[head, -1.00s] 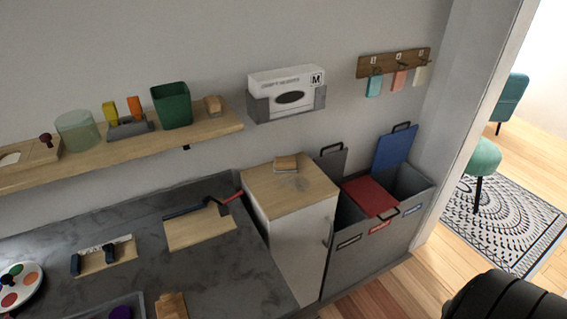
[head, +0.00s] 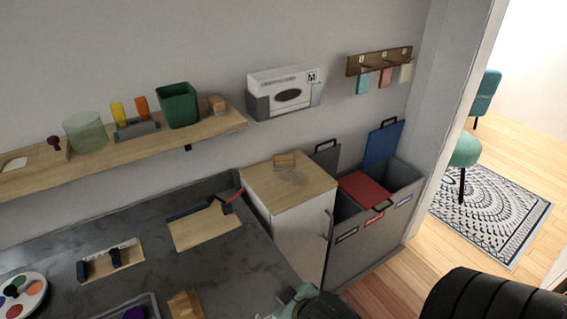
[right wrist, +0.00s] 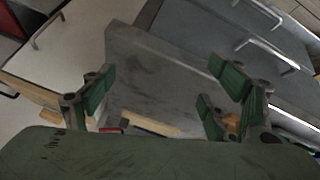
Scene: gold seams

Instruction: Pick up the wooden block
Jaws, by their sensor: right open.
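A small wooden block (head: 285,160) lies on the wooden top of the white cabinet (head: 262,187). Another small wooden block (head: 216,104) sits at the right end of the wall shelf, and a wooden piece (head: 185,305) is partly cut off at the bottom edge on the counter. I cannot tell which is meant. My right gripper (head: 300,298) is at the bottom edge, in front of the cabinet and apart from the blocks. In the right wrist view its green fingers (right wrist: 165,92) are spread and empty. My left gripper is not in view.
Grey bins (head: 375,225) with red and blue lids stand right of the cabinet. The shelf (head: 115,147) holds a green cup (head: 177,105) and a glass (head: 86,132). A board (head: 200,230) with a dark red-ended tool lies on the grey counter (head: 70,265).

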